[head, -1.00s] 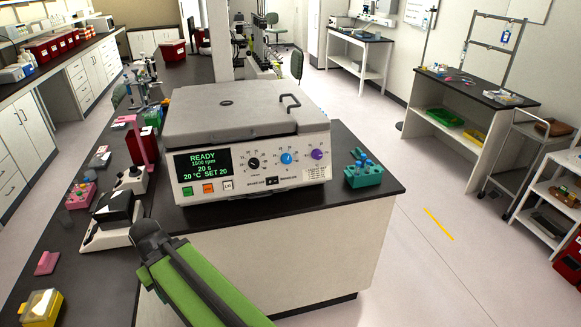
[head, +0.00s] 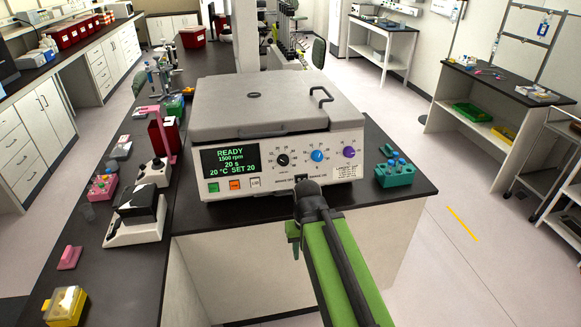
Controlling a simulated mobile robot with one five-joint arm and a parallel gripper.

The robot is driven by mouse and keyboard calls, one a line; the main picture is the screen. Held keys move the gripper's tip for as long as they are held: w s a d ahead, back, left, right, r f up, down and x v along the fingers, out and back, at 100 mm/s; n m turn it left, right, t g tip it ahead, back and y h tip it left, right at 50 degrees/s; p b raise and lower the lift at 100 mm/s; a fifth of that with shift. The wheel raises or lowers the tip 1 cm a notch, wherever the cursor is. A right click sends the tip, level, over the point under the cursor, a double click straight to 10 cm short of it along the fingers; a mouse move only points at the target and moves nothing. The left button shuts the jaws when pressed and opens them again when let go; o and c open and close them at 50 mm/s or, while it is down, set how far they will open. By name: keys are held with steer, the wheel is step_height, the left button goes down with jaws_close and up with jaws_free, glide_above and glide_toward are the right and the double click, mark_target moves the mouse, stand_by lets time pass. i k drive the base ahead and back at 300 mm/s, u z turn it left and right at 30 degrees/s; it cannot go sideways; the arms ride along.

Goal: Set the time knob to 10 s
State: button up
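The grey cell processor (head: 276,111) stands on the dark bench with its lid closed. Its green-lit display (head: 231,160) reads READY, 1500 rpm, 20 s, 20 °C SET 20. Three knobs sit in a row on the front panel: black (head: 282,160), blue (head: 317,156) and purple (head: 348,152). Their labels are too small to read, so I cannot tell which is time from the panel. My green arm rises from the lower right, its dark joint in front of the panel's lower edge, below the blue knob. My gripper fingers do not show. All three knobs are unobstructed.
A teal tube rack (head: 395,176) stands right of the machine. A black and white instrument (head: 137,214), a pink stand (head: 162,122) and a yellow box (head: 66,305) are on the bench at left. Open floor (head: 450,265) lies to the right.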

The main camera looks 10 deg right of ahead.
mark_target(317, 155)
steer(key=u, duration=1.4)
steer(key=k, duration=0.6)
steer(key=z, duration=0.05)
